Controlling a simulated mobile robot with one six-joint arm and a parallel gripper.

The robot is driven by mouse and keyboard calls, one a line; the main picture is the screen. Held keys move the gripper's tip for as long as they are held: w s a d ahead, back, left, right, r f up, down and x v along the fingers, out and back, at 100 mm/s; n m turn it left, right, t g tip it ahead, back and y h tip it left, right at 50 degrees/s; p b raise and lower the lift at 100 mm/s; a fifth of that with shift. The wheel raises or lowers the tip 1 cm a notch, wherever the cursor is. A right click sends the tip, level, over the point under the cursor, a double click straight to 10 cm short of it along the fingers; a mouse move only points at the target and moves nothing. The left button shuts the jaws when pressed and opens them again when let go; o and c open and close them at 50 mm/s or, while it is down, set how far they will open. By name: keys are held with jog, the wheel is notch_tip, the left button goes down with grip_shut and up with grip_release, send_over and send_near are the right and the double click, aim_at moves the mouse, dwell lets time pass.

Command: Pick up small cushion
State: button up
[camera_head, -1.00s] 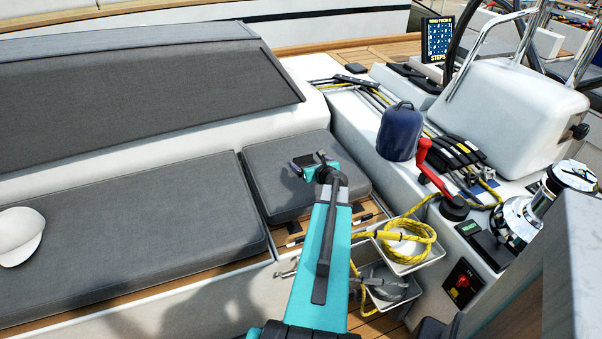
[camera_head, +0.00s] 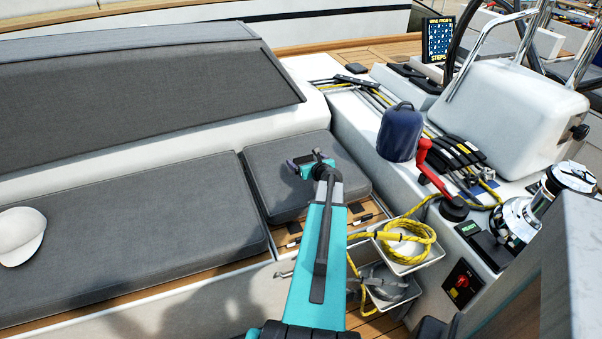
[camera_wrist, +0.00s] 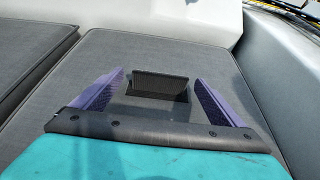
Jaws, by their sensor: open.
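The small cushion (camera_head: 270,165) is a square dark grey seat pad on the bench, at the right end of the longer cushion. It also fills most of the wrist view (camera_wrist: 200,60). My gripper (camera_head: 298,164) is over this cushion in the head view. In the wrist view, its two purple fingers (camera_wrist: 159,77) are spread apart. A dark upright flap (camera_wrist: 160,84) shows between the fingers, in the middle of the cushion. I cannot tell whether the fingers touch the cushion. My arm hides part of the cushion's right side in the head view.
A long grey cushion (camera_head: 130,235) lies to the left, with a white cap (camera_head: 22,236) on it. A blue winch cover (camera_head: 400,132), a red handle (camera_head: 432,165) and a tray (camera_head: 407,262) with yellow rope stand to the right. A backrest (camera_head: 140,95) rises behind.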

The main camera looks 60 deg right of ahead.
aim_at(304, 159)
jog(key=shift+x, duration=1.55)
jog(key=shift+r, duration=0.1)
jog(key=shift+c, duration=0.2)
jog(key=c, duration=1.8)
